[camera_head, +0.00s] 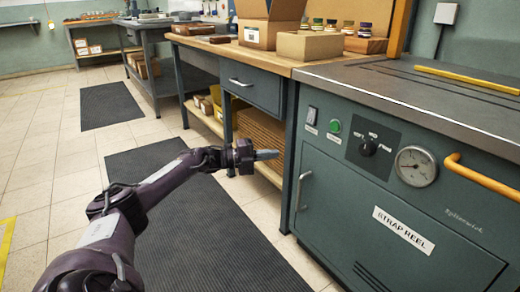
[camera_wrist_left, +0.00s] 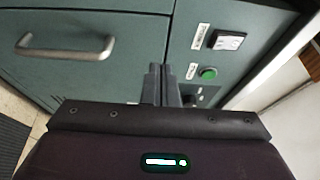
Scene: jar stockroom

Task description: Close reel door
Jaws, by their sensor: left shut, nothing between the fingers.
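The reel door (camera_head: 350,230) is the dark green lower panel of the strapping cabinet, with a "STRAP REEL" label (camera_head: 403,228) and a metal bar handle (camera_head: 300,190) at its left edge. It looks flush with the cabinet front. In the left wrist view the door (camera_wrist_left: 130,80) and its handle (camera_wrist_left: 65,46) show at the left, with a thin dark seam beside the control panel. My left gripper (camera_head: 277,154) is shut and empty, in front of the cabinet's left side, above and left of the handle. Its fingertips (camera_wrist_left: 160,72) appear near that seam; contact cannot be told.
The control panel has a green button (camera_head: 335,126), a dial (camera_head: 368,148) and a gauge (camera_head: 415,166). A yellow bar (camera_head: 485,178) juts out at the right. A wooden-topped bench (camera_head: 270,58) with boxes and jars adjoins the cabinet. The floor mat (camera_head: 200,225) is clear.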

